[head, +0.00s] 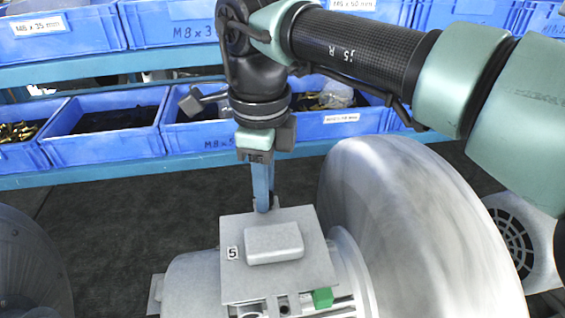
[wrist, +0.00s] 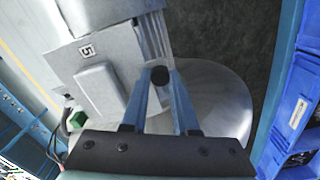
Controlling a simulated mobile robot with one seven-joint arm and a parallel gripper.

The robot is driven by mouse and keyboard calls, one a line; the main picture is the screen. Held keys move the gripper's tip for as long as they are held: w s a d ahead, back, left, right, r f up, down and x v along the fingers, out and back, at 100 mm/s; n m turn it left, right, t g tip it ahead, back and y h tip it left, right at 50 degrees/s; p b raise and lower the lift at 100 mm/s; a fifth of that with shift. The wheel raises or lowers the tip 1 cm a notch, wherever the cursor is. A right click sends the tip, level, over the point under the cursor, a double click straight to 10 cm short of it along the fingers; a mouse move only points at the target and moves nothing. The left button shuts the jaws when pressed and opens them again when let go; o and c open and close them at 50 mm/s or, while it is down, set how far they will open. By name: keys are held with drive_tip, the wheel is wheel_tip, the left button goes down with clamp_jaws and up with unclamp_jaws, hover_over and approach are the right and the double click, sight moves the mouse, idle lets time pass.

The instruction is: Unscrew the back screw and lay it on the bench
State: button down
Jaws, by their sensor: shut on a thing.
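My gripper (head: 263,206) points down at the back edge of the grey cover plate (head: 232,272) of the blower marked 5. In the wrist view my gripper (wrist: 160,80) has its blue fingers closing on the dark round head of the back screw (wrist: 159,75). The screw head sits between the fingertips at the plate's edge. Whether its thread is still in the blower cannot be told. In the head view the fingers mostly hide the screw. A raised light block (head: 274,243) is on the plate, beside the label 5.
The large round blower housing (head: 400,220) stands close to the right of the plate. Blue bins (head: 105,125) of hardware line the shelves behind. A green part (head: 323,298) shows at the plate's front. Dark floor (head: 110,225) lies open to the left.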

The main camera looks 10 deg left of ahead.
drive_tip(key=n+p, duration=0.1)
drive_tip(key=n, duration=0.2)
drive_tip(key=shift+r+n, duration=0.1)
drive_tip(key=shift+n, duration=0.2)
drive_tip(key=n+p, duration=0.1)
drive_tip(key=n, duration=0.3)
drive_tip(key=n+p, duration=0.1)
drive_tip(key=n, duration=0.5)
drive_tip(key=shift+p, duration=0.3)
drive_tip(key=n, duration=0.5)
drive_tip(key=shift+p, duration=0.35)
drive_tip(key=n, duration=0.5)
drive_tip(key=shift+n, duration=0.3)
drive_tip(key=c, duration=1)
unclamp_jaws()
drive_tip(key=shift+o, duration=0.2)
